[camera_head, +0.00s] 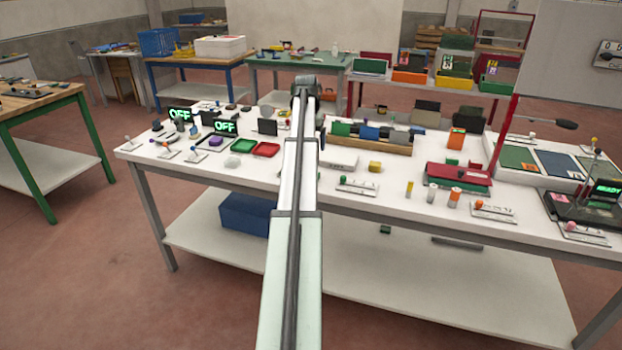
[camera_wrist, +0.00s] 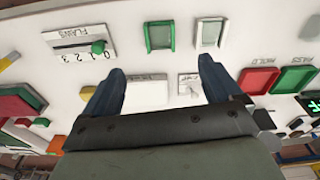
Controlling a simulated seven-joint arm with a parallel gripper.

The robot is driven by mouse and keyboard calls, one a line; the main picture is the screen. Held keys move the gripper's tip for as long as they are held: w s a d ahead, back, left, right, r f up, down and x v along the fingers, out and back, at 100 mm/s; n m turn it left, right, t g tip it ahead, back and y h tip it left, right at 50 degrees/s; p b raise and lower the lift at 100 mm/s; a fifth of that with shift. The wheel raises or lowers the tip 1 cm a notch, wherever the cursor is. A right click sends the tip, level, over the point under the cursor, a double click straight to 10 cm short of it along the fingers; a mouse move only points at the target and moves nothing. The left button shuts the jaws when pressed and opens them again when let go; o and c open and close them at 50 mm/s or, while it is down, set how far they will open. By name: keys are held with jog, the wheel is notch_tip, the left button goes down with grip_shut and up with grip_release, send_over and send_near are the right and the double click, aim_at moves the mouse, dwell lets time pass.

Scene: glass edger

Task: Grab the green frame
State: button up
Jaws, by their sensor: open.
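The green frame (camera_wrist: 160,37) lies flat on the white tabletop in the upper middle of the wrist view. It is a small upright rectangle with a green rim and a paler inside. A similar frame with a whitish rim (camera_wrist: 209,33) lies just right of it. My gripper (camera_wrist: 162,73) is open, its two dark blue fingers wide apart and nothing held between them. The green frame shows beyond the fingertips, apart from them. I cannot make out the green frame or my gripper in the head view, where my arm covers part of the table.
A slider panel (camera_wrist: 82,42) lies left of the frames. A red tray (camera_wrist: 257,80) and a green tray (camera_wrist: 296,79) lie right. A white block (camera_wrist: 147,92) shows between the fingers. In the head view, a plate rack (camera_head: 370,143) stands right of my arm on the crowded table.

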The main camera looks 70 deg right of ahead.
jog(key=shift+m, duration=0.6)
jog(key=f, duration=0.4)
jog(key=d+f, duration=0.1)
jog(key=f, duration=0.4)
jog(key=d+f, duration=0.1)
jog(key=f, duration=0.3)
jog(key=shift+f, duration=0.4)
jog(key=shift+c, duration=0.4)
jog(key=c, duration=1.1)
